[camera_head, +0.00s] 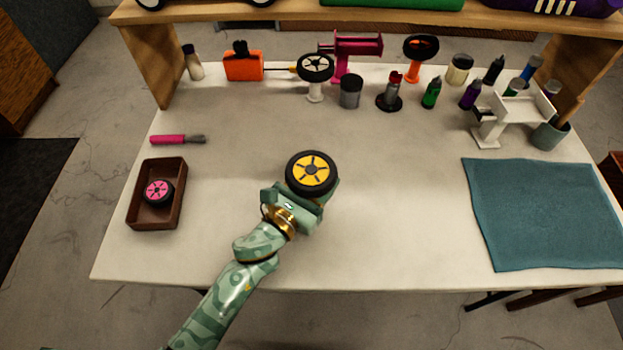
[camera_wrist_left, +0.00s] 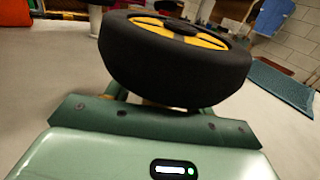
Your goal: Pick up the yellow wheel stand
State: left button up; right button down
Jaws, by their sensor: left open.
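The yellow wheel, a black tyre with a yellow spoked rim (camera_head: 311,173), sits face up near the middle of the table. It fills the upper part of the left wrist view (camera_wrist_left: 175,65). Its stand is almost wholly hidden under the tyre. My left gripper (camera_head: 303,199) is open, low at the near side of the wheel. Its fingers reach under the tyre, one to each side in the left wrist view (camera_wrist_left: 160,105). I cannot tell whether they touch the stand. My right gripper is not in view.
A brown tray (camera_head: 137,214) with a pink-rimmed wheel (camera_head: 158,192) lies left, below a pink-handled tool (camera_head: 168,140). A white-rimmed wheel on a stand (camera_head: 315,69), bottles and tools line the back. A teal cloth (camera_head: 540,215) lies right. Table between is clear.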

pick_arm(q)
jog(key=shift+w+d, duration=0.15)
jog(key=c, duration=1.1)
jog(key=shift+r, duration=0.1)
jog(key=shift+c, duration=0.2)
